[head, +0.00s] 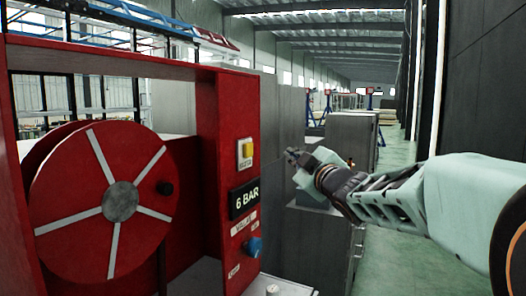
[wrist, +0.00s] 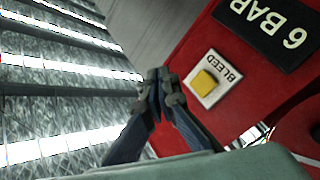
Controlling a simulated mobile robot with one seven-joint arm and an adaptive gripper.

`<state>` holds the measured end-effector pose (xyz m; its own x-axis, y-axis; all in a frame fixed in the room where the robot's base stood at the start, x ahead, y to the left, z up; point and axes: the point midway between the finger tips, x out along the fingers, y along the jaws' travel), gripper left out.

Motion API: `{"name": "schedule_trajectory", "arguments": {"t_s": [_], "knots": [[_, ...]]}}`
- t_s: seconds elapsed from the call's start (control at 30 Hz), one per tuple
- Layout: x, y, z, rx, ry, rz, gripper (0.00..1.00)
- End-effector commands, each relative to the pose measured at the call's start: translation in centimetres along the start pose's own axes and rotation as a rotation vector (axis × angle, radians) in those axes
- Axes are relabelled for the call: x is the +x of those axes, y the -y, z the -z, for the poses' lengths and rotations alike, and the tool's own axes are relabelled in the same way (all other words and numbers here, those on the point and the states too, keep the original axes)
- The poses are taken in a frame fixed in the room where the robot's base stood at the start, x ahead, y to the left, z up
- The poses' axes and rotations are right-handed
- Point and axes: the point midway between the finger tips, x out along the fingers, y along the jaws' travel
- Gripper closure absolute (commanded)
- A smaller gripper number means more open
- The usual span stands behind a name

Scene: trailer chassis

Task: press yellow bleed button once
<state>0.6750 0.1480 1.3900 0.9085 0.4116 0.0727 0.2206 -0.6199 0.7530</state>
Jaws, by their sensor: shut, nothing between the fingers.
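The yellow bleed button (head: 246,149) sits on a pale square plate on the narrow red panel (head: 226,120) in the head view. In the wrist view the yellow button (wrist: 205,83) stands out from its plate, which is marked BLEED. My gripper (head: 291,155) is to the right of the button in the head view, with a visible gap between them. In the wrist view my gripper (wrist: 158,77) has its fingertips together, empty, just left of the button's plate. I cannot tell how far the tips are from the panel in depth.
Below the button are a black 6 BAR display (head: 244,199) and a blue valve knob (head: 253,247). A red reel (head: 118,202) stands at the left. Grey cabinets (head: 347,140) stand behind my gripper. Open green floor (head: 390,250) runs along the right.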

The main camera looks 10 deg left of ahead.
Motion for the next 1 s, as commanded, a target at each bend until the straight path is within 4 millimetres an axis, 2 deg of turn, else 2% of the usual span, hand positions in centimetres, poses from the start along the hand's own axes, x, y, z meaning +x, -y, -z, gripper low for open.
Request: {"name": "schedule_trajectory", "arguments": {"t_s": [0.33, 0.73, 1.0], "knots": [[0.7, 0.7, 0.4, 0.001, 0.000, 0.002, 1.00], [4.4, 3.6, 3.0, 0.001, -0.001, 0.002, 1.00], [6.0, 4.5, 4.2, 0.002, 0.000, 0.001, 1.00]]}}
